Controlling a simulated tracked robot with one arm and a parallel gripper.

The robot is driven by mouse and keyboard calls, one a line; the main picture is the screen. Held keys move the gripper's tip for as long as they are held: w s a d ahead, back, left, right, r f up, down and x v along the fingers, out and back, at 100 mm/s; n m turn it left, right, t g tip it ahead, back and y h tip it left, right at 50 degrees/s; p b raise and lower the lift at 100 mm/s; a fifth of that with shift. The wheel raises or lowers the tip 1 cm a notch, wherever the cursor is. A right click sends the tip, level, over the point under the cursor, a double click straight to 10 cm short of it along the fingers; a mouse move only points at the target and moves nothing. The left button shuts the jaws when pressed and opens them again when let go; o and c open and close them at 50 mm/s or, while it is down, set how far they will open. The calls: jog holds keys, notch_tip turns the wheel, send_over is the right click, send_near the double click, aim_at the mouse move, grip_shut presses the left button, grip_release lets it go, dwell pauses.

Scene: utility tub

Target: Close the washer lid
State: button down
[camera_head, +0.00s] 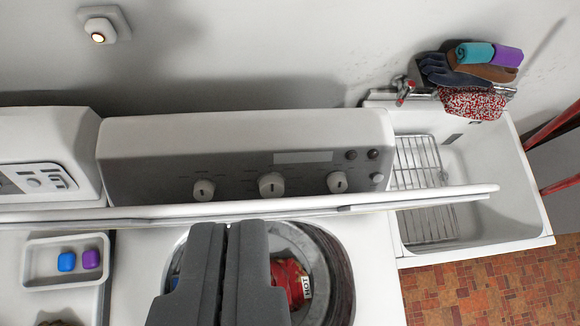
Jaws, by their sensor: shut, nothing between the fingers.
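The washer lid (420,199) is raised and shows nearly edge-on as a long white bar in front of the control panel. Its right end reaches out over the sink. Below it the round washer opening (345,265) is uncovered, with the metal drum and a red item with a white label (291,280) inside. My gripper (229,226) is shut and empty, with its two grey fingers side by side. In the picture it covers part of the opening, and its tips end just below the lid's edge. I cannot tell whether they touch the lid.
The washer's control panel (240,165) with knobs stands behind the lid. At left, a white tray (36,271) holds a blue and a purple block, near another panel (50,150). At right is a white sink (500,170) with a wire rack, and cloths and gloves over its tap.

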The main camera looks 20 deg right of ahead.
jog(key=w+d+f+g+p, duration=0.1)
jog(key=w+f+p, duration=0.1)
jog(key=f, duration=0.3)
jog(key=w+d+f+g+p, duration=0.1)
jog(key=w+f+g+p, duration=0.1)
jog(key=w+f, duration=0.1)
jog(key=w+f+g+p, duration=0.1)
jog(key=w+f+p, duration=0.2)
jog(key=f, duration=0.3)
jog(key=shift+d+f, duration=0.35)
jog(key=shift+d, duration=0.05)
jog(key=shift+s+f, duration=0.2)
jog(key=shift+s, duration=0.15)
dwell(0.4)
dwell(0.5)
